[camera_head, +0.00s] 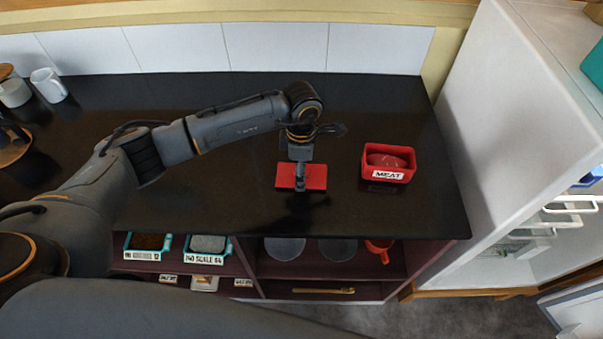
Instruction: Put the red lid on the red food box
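The red food box (367,171), labelled MEAT, stands open and upright on the black counter, right of centre, with reddish contents visible inside. The flat red lid (316,178) is left of the box, with a gap between them. My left gripper (300,187) points down over the lid's middle and covers part of it. I cannot tell whether its fingers touch or grip the lid, or whether the lid rests on the counter. My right gripper is not in view.
The black counter (220,120) is clear around the lid and behind the box. White cups (48,84) stand at the far left. A white cabinet (500,110) rises to the right. Below the counter's front edge, shelves hold labelled containers (207,245) and a red mug (380,248).

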